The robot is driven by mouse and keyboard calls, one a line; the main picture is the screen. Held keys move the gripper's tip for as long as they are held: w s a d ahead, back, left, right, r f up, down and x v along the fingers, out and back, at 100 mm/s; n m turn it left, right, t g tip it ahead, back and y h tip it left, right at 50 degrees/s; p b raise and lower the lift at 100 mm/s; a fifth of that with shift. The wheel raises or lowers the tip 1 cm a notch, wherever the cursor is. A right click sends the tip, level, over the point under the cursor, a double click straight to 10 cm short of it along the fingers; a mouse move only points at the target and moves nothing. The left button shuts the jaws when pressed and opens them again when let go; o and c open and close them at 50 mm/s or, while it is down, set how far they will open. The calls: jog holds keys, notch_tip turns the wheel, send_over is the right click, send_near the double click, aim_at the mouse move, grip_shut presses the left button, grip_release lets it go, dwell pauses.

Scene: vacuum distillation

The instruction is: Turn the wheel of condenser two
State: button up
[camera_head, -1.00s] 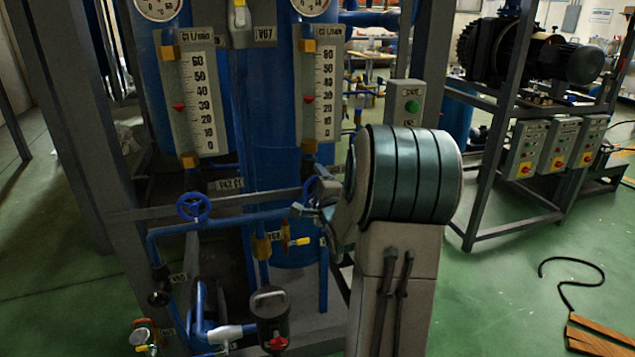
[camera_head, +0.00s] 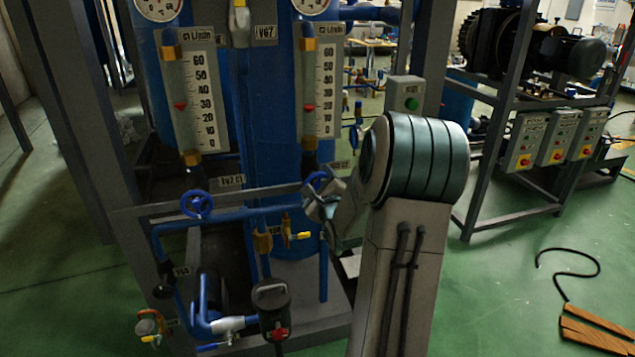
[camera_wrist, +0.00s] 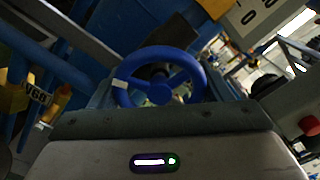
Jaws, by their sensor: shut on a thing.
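The blue handwheel at my gripper (camera_head: 317,197) shows in part in the head view (camera_head: 318,179), below the right flow gauge, with the gripper hiding some of it. In the wrist view the wheel (camera_wrist: 160,88) is seen face on, with spokes, a hub and a small white mark on its left rim. My gripper (camera_wrist: 160,92) is shut on this wheel, its fingers at the left and right sides of the rim. The fingertips are mostly hidden behind the wheel and the gripper body.
Another blue handwheel (camera_head: 197,204) sits to the left on the same pipework. Two flow gauges (camera_head: 193,100) (camera_head: 319,95) stand above. A yellow-handled valve (camera_head: 298,235) is just below my gripper. A grey frame post (camera_head: 75,130) stands left.

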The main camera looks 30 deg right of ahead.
dwell(0.3)
jog(key=o, duration=1)
jog(key=shift+b+v, duration=2.75)
jog(key=shift+v, duration=4.15)
